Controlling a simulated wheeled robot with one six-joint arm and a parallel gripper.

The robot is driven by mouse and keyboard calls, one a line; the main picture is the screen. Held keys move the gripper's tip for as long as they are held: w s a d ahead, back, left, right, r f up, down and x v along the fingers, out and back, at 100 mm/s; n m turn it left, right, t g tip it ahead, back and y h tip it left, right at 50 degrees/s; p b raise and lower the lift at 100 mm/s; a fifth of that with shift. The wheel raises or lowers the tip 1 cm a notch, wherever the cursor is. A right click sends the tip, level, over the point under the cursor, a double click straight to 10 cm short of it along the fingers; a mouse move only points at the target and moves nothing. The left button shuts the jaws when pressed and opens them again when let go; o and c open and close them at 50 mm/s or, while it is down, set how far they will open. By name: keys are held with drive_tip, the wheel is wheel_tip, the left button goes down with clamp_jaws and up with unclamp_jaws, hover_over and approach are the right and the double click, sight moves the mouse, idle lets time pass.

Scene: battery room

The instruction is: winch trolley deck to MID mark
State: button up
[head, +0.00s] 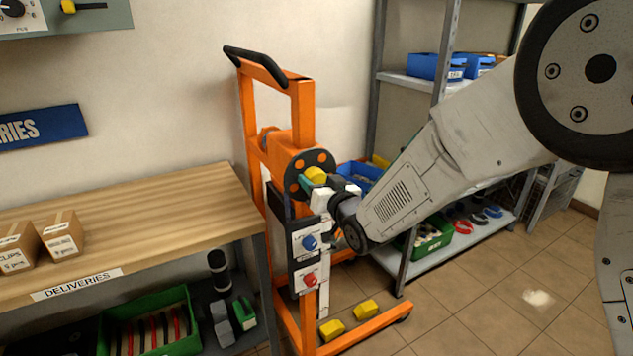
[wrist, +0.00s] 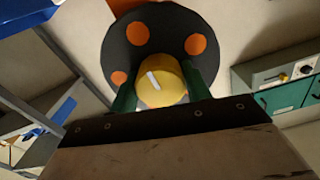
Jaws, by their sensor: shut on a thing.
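The orange trolley (head: 303,118) stands upright between the bench and the shelf rack. Its winch wheel (head: 322,158) is a black disc with orange spots, and it also shows in the wrist view (wrist: 125,58). A yellow knob (head: 316,173) sits on the wheel; in the wrist view the knob (wrist: 160,84) has a white line tilted up-left. My gripper (wrist: 160,92) is shut on the yellow knob, one green finger on each side. I cannot make out the deck or the MID mark.
A wooden bench (head: 150,215) with cartons (head: 62,236) is at left, a green crate (head: 150,318) beneath it. A shelf rack (head: 440,50) with blue bins stands behind my arm. Two yellow blocks (head: 366,309) are low by the trolley's base.

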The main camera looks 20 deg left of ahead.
drive_tip(key=shift+n, duration=0.3)
drive_tip(key=shift+n, duration=2.9)
drive_tip(key=o, duration=1)
